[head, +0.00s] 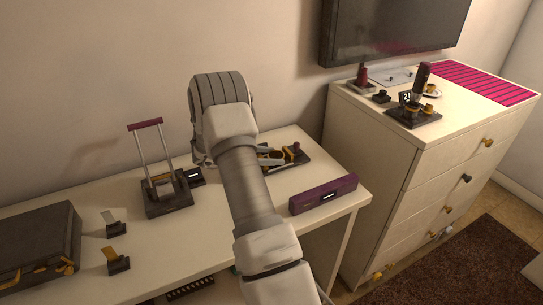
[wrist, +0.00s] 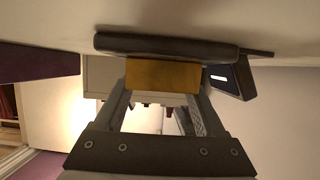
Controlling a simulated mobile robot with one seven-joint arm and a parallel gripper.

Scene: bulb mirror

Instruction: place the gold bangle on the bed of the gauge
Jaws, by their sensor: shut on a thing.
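My gripper is shut on a gold piece (wrist: 163,75), which looks like the bangle seen edge-on between the fingertips (wrist: 163,88) in the wrist view. Just beyond it is a dark grey slab (wrist: 165,45); I cannot tell whether they touch. A dark box with a lit white bar (wrist: 230,78) is beside the slab.
A dark tray of small parts (head: 297,158) and a purple box (head: 323,194) lie right of my arm. A dark case (head: 38,243) and two small stands (head: 115,228) (head: 118,262) are at left. The dresser (head: 400,165) holds another device (head: 413,116).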

